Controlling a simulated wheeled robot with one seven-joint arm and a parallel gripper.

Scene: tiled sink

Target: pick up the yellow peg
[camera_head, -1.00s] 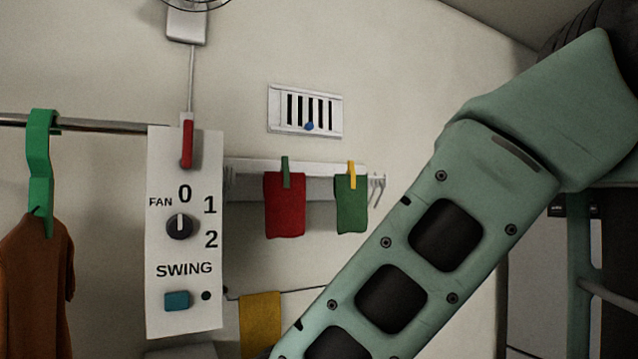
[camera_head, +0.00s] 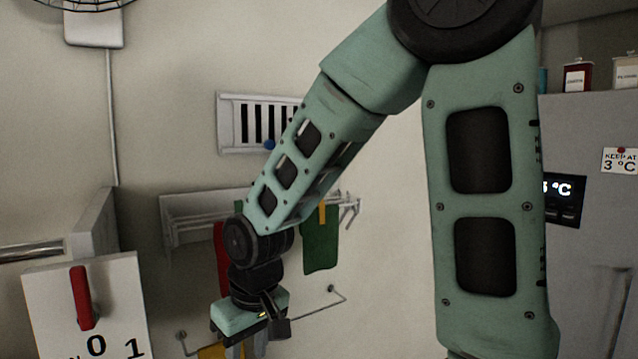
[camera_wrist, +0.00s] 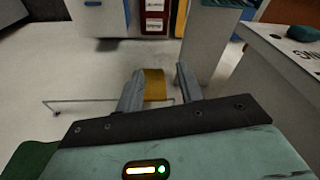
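The yellow peg (camera_head: 322,213) is on the top edge of the green cloth (camera_head: 320,245), which hangs from the wall rack (camera_head: 185,215) in the head view. My forearm and wrist stand in front of the rack and hide part of it. My gripper (camera_head: 248,350) is low and left of the peg, pointing down. In the wrist view my gripper (camera_wrist: 158,84) has its two fingers apart and nothing held. A yellow cloth (camera_wrist: 155,88) shows between and beyond the fingers. The peg is not seen in the wrist view.
A red cloth (camera_head: 220,250) with a green peg (camera_head: 238,208) hangs partly behind my wrist. A thin lower rail (camera_head: 310,311) is near the gripper. The fan panel (camera_head: 100,290) stands left. A grey fridge (camera_head: 590,200) is at right. A vent (camera_head: 232,124) is above the rack.

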